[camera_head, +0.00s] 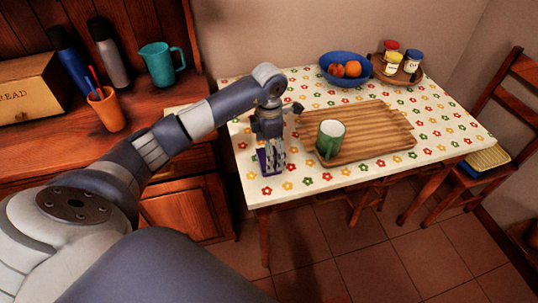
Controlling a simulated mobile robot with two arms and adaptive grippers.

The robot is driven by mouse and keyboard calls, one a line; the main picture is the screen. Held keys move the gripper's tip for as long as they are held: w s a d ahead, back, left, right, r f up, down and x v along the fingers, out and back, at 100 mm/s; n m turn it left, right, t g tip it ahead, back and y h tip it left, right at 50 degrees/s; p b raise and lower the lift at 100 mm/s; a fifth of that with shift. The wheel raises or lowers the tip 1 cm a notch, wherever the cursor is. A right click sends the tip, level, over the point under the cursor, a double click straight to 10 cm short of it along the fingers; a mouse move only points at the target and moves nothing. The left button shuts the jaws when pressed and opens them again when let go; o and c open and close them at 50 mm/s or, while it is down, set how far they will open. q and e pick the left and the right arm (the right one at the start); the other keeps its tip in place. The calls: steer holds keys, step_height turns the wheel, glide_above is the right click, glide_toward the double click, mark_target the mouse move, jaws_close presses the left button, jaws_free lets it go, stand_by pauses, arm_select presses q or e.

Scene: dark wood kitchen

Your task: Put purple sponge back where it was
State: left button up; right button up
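The purple sponge (263,164) is at the near left corner of the table with the flowered cloth. My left gripper (271,160) points straight down over it, and its fingers hide part of the sponge. The fingertips overlap the sponge in this view. I cannot tell whether they are closed on it or whether it rests on the cloth. My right gripper is not in view.
A wooden tray (375,140) with a green mug (330,139) lies just right of the gripper. A blue fruit bowl (331,73) and a tray of jars (408,75) stand behind. A teal pitcher (160,63) and orange cup (107,110) stand on the left counter.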

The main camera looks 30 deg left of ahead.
arm_select(q)
step_height(320, 180, up, 10)
steer(key=shift+b, duration=0.45)
